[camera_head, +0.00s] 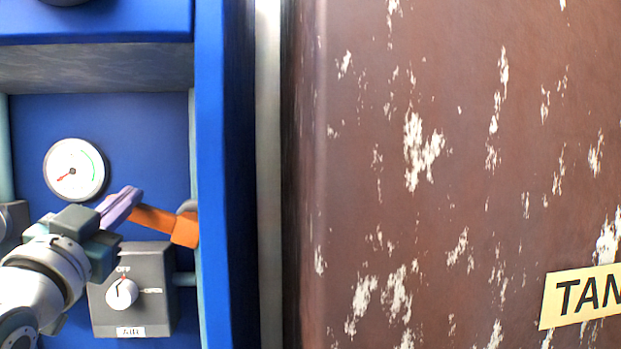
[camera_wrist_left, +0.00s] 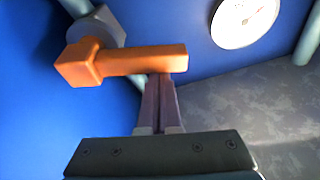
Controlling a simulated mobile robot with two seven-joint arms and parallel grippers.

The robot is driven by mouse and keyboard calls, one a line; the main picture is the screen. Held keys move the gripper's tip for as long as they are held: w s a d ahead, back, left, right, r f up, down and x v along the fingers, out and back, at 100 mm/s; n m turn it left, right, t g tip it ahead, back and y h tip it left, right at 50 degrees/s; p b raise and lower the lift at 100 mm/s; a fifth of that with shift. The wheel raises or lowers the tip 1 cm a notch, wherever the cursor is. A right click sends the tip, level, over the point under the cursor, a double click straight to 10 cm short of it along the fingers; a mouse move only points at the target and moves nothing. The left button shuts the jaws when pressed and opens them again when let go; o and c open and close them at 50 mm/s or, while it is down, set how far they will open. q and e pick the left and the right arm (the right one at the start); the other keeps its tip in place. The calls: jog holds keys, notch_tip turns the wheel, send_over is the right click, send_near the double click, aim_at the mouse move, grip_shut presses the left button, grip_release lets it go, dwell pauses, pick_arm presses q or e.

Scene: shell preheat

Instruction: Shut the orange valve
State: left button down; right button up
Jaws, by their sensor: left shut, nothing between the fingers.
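The orange valve handle (camera_head: 165,223) is in the blue cabinet, left in the head view. It sits on a grey valve body (camera_head: 188,207) on the right-hand pipe and points left, tilted slightly up at its free end. It also shows in the left wrist view (camera_wrist_left: 140,61), with its grey body (camera_wrist_left: 103,27) behind its block end. My left gripper (camera_head: 128,198) is shut and empty, its purple fingertips at the free end of the handle. In the left wrist view the fingertips (camera_wrist_left: 161,82) reach the handle's edge; I cannot tell whether they touch. My right gripper is not in view.
A round white gauge (camera_head: 75,169) is above my left gripper. A grey box with a white knob (camera_head: 121,293) is below the handle. The cabinet's blue side wall (camera_head: 226,200) stands close right of the valve, with a rusty brown tank (camera_head: 450,200) beyond.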

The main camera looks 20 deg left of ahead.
pick_arm(q)
jog(key=shift+s+a+f+n+g+y+b, duration=0.1)
jog(key=shift+a+f+n+g+y+b, duration=0.1)
jog(key=shift+f+n+y, duration=0.55)
jog(key=shift+s+a+f+n+g+y+b, duration=0.1)
jog(key=shift+f+n+g+b, duration=0.15)
jog(key=shift+n, duration=0.95)
jog(key=shift+s+a+f+n+g+y+b, duration=0.1)
jog(key=shift+a+f+n+g+y+b, duration=0.2)
jog(key=shift+f+n, duration=0.5)
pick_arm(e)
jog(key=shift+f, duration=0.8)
pick_arm(q)
jog(key=shift+d+n, duration=0.15)
jog(key=shift+n, duration=0.1)
